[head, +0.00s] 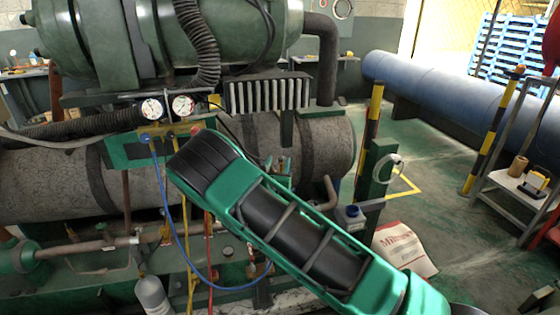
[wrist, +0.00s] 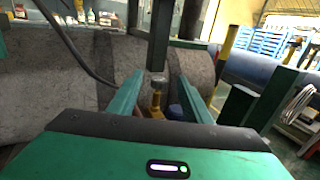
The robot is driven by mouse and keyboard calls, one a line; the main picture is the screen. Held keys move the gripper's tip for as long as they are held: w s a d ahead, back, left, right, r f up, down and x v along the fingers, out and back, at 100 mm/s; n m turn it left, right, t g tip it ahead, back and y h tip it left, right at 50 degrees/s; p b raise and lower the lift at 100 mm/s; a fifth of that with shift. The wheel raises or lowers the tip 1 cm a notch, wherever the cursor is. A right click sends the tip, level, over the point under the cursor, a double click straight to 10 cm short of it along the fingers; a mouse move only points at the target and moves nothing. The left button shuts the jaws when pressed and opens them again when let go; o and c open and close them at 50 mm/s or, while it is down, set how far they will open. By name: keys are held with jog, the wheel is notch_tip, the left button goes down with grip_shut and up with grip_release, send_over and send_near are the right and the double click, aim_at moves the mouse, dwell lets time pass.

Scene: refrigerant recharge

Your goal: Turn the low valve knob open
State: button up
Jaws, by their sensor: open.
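Which valve is the low one cannot be read from any label. My gripper (wrist: 160,76) is open, with one green finger on each side of the knob and a visible gap to each. In the head view my arm crosses the middle and largely hides the gripper. A small valve fitting (head: 282,162) shows there just past the arm.
Two round gauges (head: 152,108) sit above a manifold with blue, yellow and red hoses (head: 160,190). A dark vertical post (wrist: 160,35) rises behind the knob. A large grey tank (head: 50,185) lies behind. Open floor (head: 440,145) is at right.

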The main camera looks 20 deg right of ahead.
aim_at(281, 160)
notch_tip(281, 160, down, 2)
jog(key=x, duration=0.7)
jog(key=shift+w+d+f, duration=0.1)
jog(key=shift+w+d, duration=0.1)
jog(key=shift+c, duration=0.7)
